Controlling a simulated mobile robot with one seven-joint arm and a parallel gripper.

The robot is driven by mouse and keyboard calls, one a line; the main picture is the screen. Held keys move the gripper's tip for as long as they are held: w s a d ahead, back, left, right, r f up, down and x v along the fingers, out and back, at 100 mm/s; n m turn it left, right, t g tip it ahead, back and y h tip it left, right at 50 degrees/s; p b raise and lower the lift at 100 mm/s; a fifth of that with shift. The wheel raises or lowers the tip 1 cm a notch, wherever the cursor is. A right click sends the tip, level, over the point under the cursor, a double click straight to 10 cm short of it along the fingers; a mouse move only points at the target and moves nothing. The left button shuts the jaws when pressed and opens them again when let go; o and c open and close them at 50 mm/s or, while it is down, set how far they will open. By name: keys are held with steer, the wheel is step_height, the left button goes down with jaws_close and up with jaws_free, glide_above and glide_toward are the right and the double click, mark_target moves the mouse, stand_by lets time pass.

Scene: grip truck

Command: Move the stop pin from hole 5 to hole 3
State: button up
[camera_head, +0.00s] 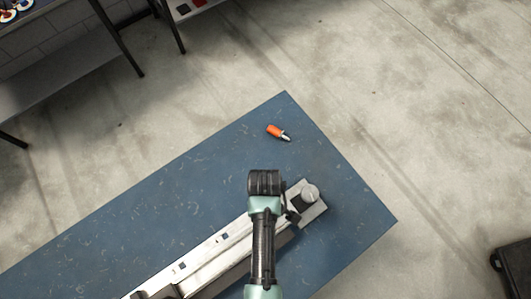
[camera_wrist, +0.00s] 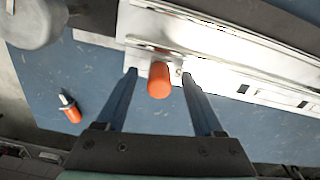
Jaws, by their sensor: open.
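The stop pin shows as an orange-red rounded knob (camera_wrist: 159,82) at the near edge of a pale metal rail (camera_wrist: 225,75) in the wrist view. Its lower part and its hole are hidden, and I cannot read a hole number. My gripper (camera_wrist: 159,75) is open, with one finger on each side of the knob and a visible gap on both sides. The rail (camera_head: 205,252) also lies along the blue table in the head view, where my arm covers part of it and hides the pin.
A loose orange-handled object with a pale tip (camera_head: 277,132) lies on the blue table (camera_head: 150,205); it also shows in the wrist view (camera_wrist: 70,109). The tabletop behind the rail is mostly clear.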

steer(key=shift+c, duration=0.2)
jaws_close()
steer(key=c, duration=0.5)
jaws_free()
steer(key=shift+c, duration=0.2)
steer(key=c, duration=0.5)
steer(key=shift+o, duration=0.2)
steer(key=shift+r+p, duration=1.25)
steer(key=shift+p, duration=0.05)
steer(key=shift+r+p, duration=2.55)
steer(key=shift+p, duration=0.1)
